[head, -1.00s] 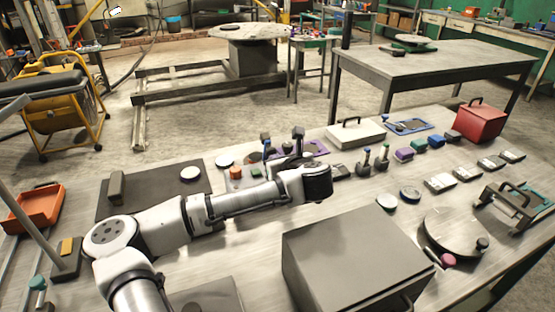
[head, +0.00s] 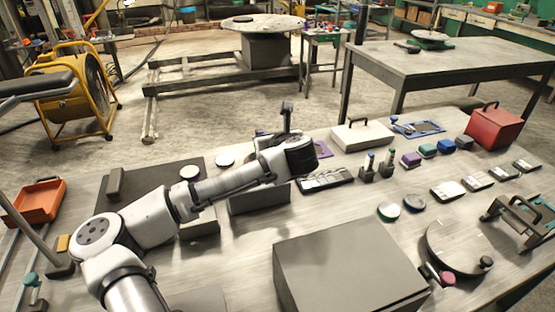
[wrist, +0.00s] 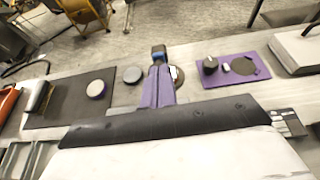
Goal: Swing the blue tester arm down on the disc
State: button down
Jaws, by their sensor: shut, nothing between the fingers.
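In the wrist view, my gripper (wrist: 159,70) shows as two purple fingers pressed together, with nothing between them. Just past their tips stands a small upright piece with a blue lower part and a brownish top, which looks like the blue tester arm (wrist: 158,55), raised. Whether the fingers touch it I cannot tell. A dark round disc (wrist: 179,82) lies just right of the fingers, partly hidden by them. In the head view my wrist covers most of this spot, so the tester is largely hidden there.
A purple plate (wrist: 259,72) with a knob and dark disc lies to the right. A grey puck (wrist: 133,75) stands left of the fingers, and a dark mat (wrist: 48,115) with a pale puck lies farther left. A large grey box (head: 345,265) stands at the front.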

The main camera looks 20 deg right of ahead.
aim_at(260, 129)
jog(key=shift+g, duration=0.8)
jog(key=w+p, duration=0.1)
jog(key=w, duration=0.2)
jog(key=w+p, duration=0.3)
jog(key=w, duration=0.2)
jog(key=shift+w+a+r+p, duration=0.15)
jog(key=shift+w+r+p, duration=0.15)
jog(key=shift+p, duration=0.05)
jog(key=shift+w+f+g+p, duration=0.45)
jog(key=shift+w+g+p, duration=0.1)
jog(key=shift+g+p, duration=0.15)
jog(key=shift+w+f+g, duration=0.25)
jog(key=shift+f+g, duration=0.1)
jog(key=shift+g, duration=0.05)
jog(key=shift+w, duration=0.1)
jog(key=shift+w+a+f+g+p, duration=0.1)
jog(key=shift+w+f+g+p, duration=0.3)
jog(key=shift+w+f+g, duration=0.8)
jog(key=shift+w+f+g+p, duration=0.4)
jog(key=shift+w+f+g, duration=0.4)
jog(key=shift+g, duration=0.7)
jog(key=shift+f, duration=0.1)
